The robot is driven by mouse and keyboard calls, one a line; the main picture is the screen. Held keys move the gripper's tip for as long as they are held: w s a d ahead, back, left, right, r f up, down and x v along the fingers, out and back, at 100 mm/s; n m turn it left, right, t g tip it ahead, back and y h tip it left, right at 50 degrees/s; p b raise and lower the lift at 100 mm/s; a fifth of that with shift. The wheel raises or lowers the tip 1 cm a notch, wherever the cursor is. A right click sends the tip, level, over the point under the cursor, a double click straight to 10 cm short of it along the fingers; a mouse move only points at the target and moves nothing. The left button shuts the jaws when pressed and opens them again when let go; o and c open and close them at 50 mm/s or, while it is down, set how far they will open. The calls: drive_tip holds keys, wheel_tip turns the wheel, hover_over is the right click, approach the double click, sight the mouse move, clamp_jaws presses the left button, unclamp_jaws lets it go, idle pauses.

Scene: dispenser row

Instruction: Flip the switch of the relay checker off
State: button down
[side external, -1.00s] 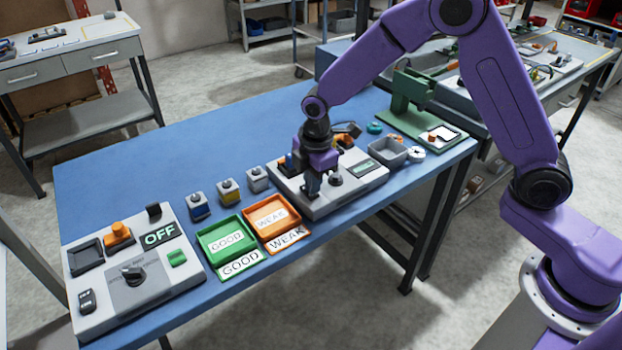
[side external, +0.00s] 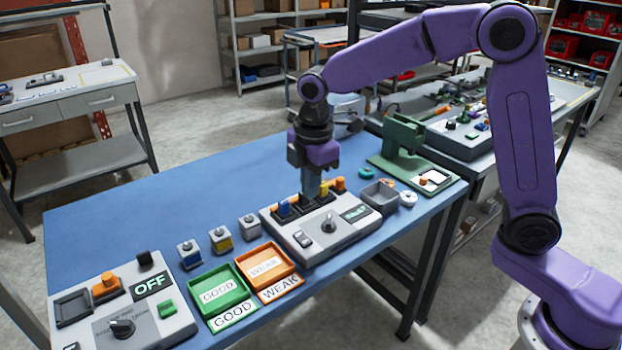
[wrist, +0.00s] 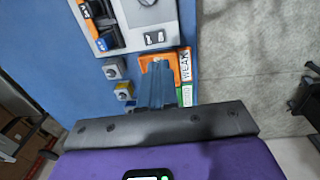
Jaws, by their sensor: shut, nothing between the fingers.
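A light grey box, which looks like the relay checker (side external: 275,232), stands at the middle of the blue bench. On it are a small rocker switch (side external: 302,239), a round knob (side external: 328,225), a display with faint lit green text (side external: 355,214), and blue and orange blocks along the back. The switch also shows in the wrist view (wrist: 154,38); which side is pressed is too small to tell. My gripper (side external: 312,195) is shut and empty, pointing down above the box, apart from the switch. In the wrist view its fingers (wrist: 155,85) are together.
A second grey box (side external: 180,325) with a display reading OFF stands at the left front. Between them are a green GOOD tray (side external: 243,308), an orange WEAK tray (side external: 291,270) and several small cubes. A green stand (side external: 400,140) and a grey bin (side external: 380,195) are at right.

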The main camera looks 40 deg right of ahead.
sight(299, 234)
drive_tip(key=shift+s+r, duration=0.1)
drive_tip(key=shift+r, duration=0.5)
drive_tip(key=shift+w+a+r+t, duration=0.1)
drive_tip(key=shift+w+a+t, duration=0.2)
drive_tip(key=shift+w, duration=0.4)
drive_tip(key=f, duration=0.4)
drive_tip(key=w+f, duration=0.1)
drive_tip(key=f, duration=0.4)
drive_tip(key=w+f, duration=0.1)
drive_tip(key=f, duration=0.4)
